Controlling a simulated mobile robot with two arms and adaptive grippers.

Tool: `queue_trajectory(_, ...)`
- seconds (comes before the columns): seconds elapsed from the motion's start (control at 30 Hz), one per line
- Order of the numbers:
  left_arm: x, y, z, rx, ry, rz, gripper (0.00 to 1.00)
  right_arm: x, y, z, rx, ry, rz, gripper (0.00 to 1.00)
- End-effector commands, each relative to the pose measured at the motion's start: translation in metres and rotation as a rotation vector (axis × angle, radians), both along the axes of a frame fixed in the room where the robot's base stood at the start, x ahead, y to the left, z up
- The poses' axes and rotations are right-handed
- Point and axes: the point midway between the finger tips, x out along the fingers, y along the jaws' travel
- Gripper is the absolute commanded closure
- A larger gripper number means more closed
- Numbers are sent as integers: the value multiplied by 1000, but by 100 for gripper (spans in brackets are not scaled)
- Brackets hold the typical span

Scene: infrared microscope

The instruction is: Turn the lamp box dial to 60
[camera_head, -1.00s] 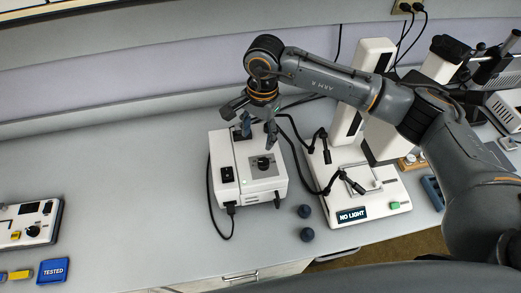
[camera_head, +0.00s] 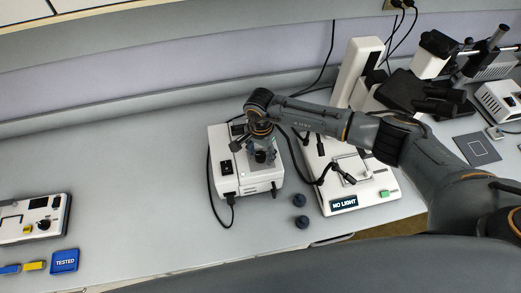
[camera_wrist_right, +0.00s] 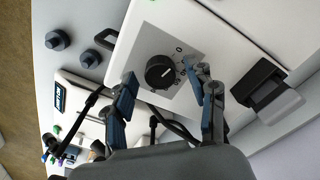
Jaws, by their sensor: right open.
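The lamp box (camera_head: 226,188) is a white box on the bench, left of the microscope base. Its black dial (camera_wrist_right: 160,72) sits on a grey square plate with printed marks in the right wrist view; the marks are too small to read surely. In the head view the dial is mostly hidden by my right gripper (camera_head: 262,153). That gripper is open, directly over the dial, with its fingers (camera_wrist_right: 165,77) on either side of the knob in the wrist view. I cannot tell whether they touch it. My left gripper is not in view.
A black cable (camera_head: 213,200) runs along the box's left side. The bench is clear farther left, up to another device (camera_head: 30,222).

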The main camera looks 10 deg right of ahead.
Motion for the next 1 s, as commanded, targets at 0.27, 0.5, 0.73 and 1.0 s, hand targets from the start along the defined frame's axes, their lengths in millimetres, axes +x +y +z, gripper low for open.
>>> queue_trajectory(0.27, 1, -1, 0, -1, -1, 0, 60, 0, 0, -3, 1, -1, 1, 44)
queue_trajectory(0.5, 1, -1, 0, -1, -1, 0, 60, 0, 0, -2, 0, 0, 0, 87)
queue_trajectory(0.73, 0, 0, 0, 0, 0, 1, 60, 0, 0, -3, 0, 0, -4, 98)
queue_trajectory(1.0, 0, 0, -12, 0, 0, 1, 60, 0, 0, -5, 0, -1, -81, 98)
